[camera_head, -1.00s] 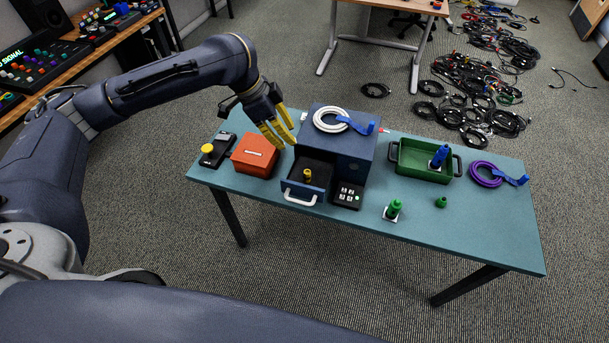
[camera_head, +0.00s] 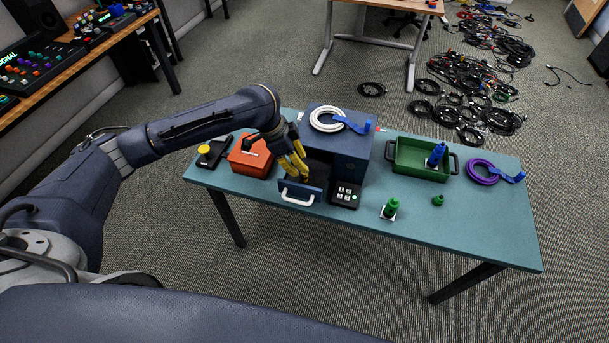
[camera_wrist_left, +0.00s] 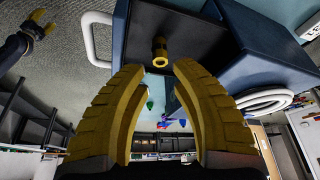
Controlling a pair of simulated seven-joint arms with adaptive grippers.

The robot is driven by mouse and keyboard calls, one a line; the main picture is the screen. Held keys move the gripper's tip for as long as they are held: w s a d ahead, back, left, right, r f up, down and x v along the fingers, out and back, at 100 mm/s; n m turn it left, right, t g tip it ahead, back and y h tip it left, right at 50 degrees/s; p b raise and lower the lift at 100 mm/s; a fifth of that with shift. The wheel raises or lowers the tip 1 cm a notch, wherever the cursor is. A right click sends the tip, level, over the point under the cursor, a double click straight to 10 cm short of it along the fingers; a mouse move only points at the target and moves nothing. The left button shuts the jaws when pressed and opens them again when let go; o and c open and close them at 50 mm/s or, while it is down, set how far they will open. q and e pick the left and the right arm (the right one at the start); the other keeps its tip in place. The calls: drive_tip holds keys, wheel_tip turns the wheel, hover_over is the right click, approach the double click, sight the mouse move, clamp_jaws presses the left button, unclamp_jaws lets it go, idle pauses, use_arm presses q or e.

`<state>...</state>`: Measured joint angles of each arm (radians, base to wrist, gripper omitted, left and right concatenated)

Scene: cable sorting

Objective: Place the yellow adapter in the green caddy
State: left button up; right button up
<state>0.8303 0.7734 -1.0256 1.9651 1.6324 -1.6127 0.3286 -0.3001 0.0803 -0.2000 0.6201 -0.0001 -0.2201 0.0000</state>
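The yellow adapter (camera_wrist_left: 160,48) stands in the open drawer (camera_head: 315,192) of the blue cabinet (camera_head: 350,150). In the head view my left gripper hides it. My left gripper (camera_head: 298,174) is over the drawer with its yellow fingers pointing down. In the left wrist view its fingers (camera_wrist_left: 158,70) are apart with nothing between them, and the adapter lies just beyond the tips. The green caddy (camera_head: 410,170) is on the table right of the cabinet and holds a blue connector (camera_head: 435,155). My right gripper (camera_wrist_left: 40,25) shows small in the left wrist view, its fingers apart.
A coiled white cable (camera_head: 327,119) with a blue strap lies on the cabinet. An orange box (camera_head: 250,158) and a yellow-button device (camera_head: 212,150) stand left. A keypad (camera_head: 345,193), green connectors (camera_head: 390,208) and a purple cable (camera_head: 480,173) lie right. The front right of the table is clear.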

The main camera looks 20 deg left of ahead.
sight(305, 176)
use_arm(q)
drive_tip(key=shift+x, duration=2.65)
drive_tip(key=shift+a, duration=0.15)
drive_tip(key=shift+c, duration=0.5)
clamp_jaws()
